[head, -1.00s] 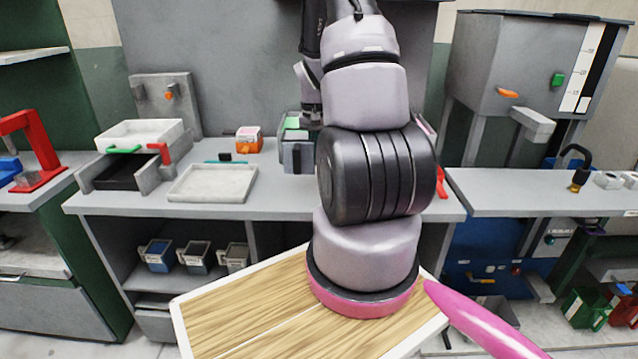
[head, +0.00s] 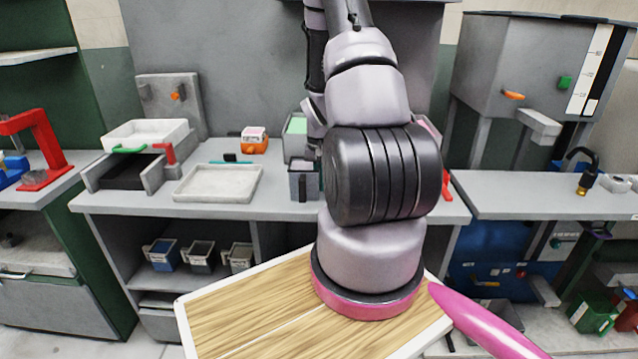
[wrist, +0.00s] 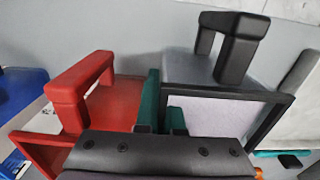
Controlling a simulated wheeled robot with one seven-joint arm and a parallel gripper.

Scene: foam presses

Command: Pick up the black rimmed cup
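The black rimmed cup (wrist: 272,123) is at the upper middle and right of the wrist view. It has a pale grey inside, a dark square rim and a thick black handle (wrist: 238,52) on its far side. In the head view it stands on the counter (head: 303,180), partly hidden by my arm. My gripper's black body (wrist: 160,155) fills the bottom of the wrist view, close to the cup's near side. I see nothing clearly held.
The red cup (wrist: 98,100) with its own handle is just left in the wrist view. A green-lined box (head: 295,124) stands behind in the head view.

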